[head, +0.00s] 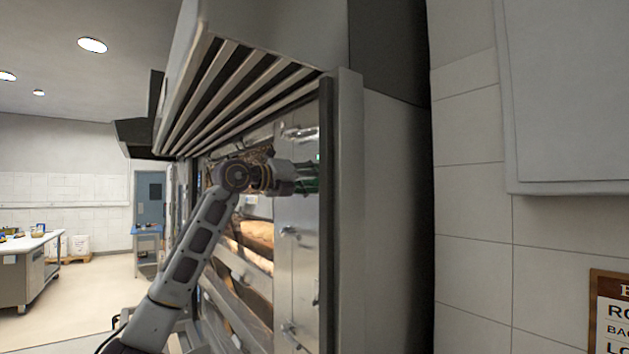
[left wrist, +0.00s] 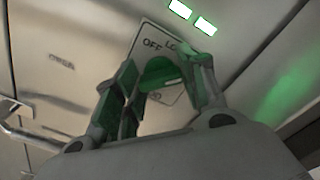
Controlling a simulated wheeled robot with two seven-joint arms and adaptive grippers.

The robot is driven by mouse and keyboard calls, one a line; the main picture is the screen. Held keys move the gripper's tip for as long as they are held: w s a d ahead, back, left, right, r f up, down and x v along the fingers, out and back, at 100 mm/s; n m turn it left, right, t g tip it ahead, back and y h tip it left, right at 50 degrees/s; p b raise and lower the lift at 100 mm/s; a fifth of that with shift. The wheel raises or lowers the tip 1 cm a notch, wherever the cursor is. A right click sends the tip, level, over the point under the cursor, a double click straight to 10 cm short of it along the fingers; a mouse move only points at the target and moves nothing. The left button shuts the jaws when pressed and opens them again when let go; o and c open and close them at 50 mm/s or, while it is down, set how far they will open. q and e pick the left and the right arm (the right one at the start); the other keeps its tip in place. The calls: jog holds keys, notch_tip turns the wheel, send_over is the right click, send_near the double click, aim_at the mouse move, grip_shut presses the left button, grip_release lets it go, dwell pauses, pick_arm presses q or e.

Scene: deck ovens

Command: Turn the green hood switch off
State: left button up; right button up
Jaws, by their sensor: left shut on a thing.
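The green hood switch (left wrist: 160,72) is a rounded green knob on a pale label plate (left wrist: 178,122) in the left wrist view. The plate reads "OFF" and "LO", with more lettering partly hidden below the knob. My left gripper (head: 314,178) reaches the metal oven front under the hood in the head view. Its fingers (left wrist: 164,85) stand on both sides of the knob and are shut on it. In the head view the fingers and arm hide most of the switch. My right gripper is not in view.
The slatted hood (head: 245,85) overhangs my left arm. Glazed oven decks (head: 250,240) with handles lie below it. A tiled wall (head: 470,230) stands to the right. Open floor and a worktable (head: 28,268) lie far left.

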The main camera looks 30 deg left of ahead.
pick_arm(q)
jog(key=shift+n, duration=1.4)
jog(key=n+p, duration=0.1)
jog(key=n, duration=0.4)
jog(key=shift+n, duration=0.4)
jog(key=n, duration=0.4)
jog(key=shift+f, duration=0.1)
jog(key=shift+n, duration=2.6)
jog(key=shift+f, duration=0.1)
jog(key=o, duration=1)
